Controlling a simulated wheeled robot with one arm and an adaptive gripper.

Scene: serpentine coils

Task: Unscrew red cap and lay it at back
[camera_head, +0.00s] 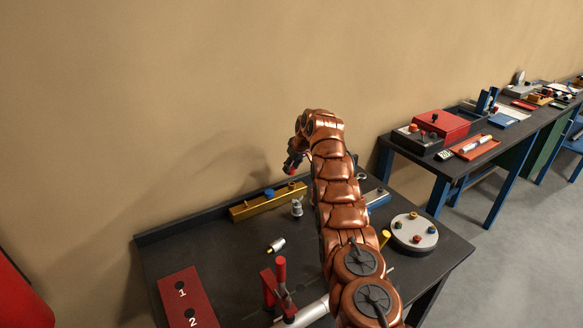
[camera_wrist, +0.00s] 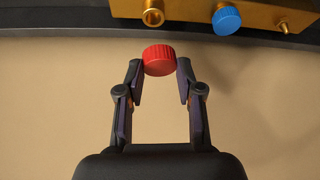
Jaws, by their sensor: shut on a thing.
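A ribbed red cap (camera_wrist: 159,60) sits between the fingertips of my gripper (camera_wrist: 159,70) in the wrist view, and the gripper is shut on it. The cap is clear of the brass block (camera_wrist: 187,10). The block has an open brass port (camera_wrist: 153,17) and a ribbed blue cap (camera_wrist: 227,20). In the head view the brass block (camera_head: 250,208) lies near the back of the dark table, with the blue cap (camera_head: 269,192) on top. My gripper (camera_head: 290,168) is raised above it, and the red cap shows small at its tip.
A grey fitting (camera_head: 297,208) stands in front of the block. A small metal piece (camera_head: 276,245), a red clamp (camera_head: 279,285), a red numbered plate (camera_head: 188,301) and a round plate with coloured knobs (camera_head: 414,232) are on the table. My arm hides the table's middle. Bare tabletop shows at left.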

